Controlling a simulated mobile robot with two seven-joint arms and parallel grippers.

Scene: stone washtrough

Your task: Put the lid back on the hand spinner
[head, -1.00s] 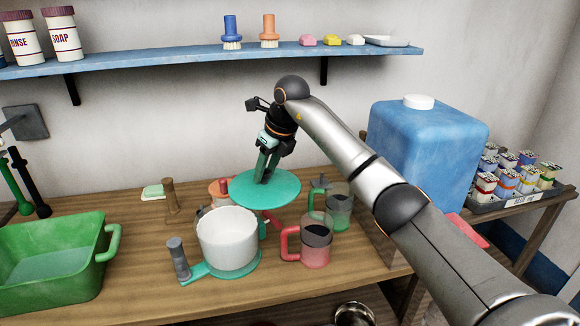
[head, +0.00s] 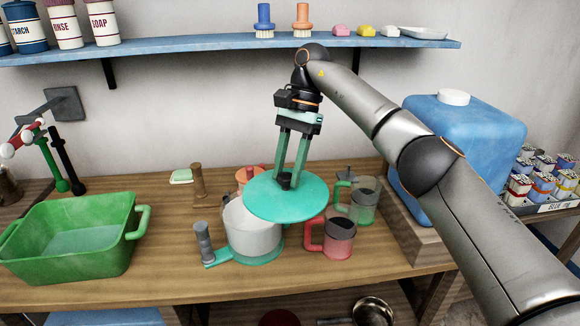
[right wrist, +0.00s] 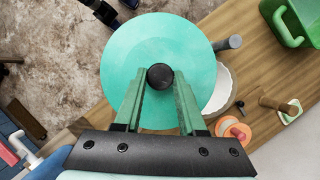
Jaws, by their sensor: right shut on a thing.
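The lid is a flat teal disc (head: 290,207) with a small black knob (head: 285,180). My right gripper (head: 287,178) is shut on that knob and holds the lid, slightly tilted, above the bench. The hand spinner (head: 245,240) is a white tub on a teal base with a grey-handled crank at its left. The lid is above the tub's right part and hides some of its opening. In the right wrist view the lid (right wrist: 150,45) fills the middle, with the knob between the fingers (right wrist: 160,78). The tub's white rim (right wrist: 220,92) shows beside it. My left gripper is not in view.
A red mug (head: 335,240) and a green mug (head: 360,207) stand right of the spinner. A blue tank (head: 465,145) is behind my right arm. A green basin (head: 70,245) stands left. A wooden peg (head: 198,182) and an orange item (head: 248,174) are behind.

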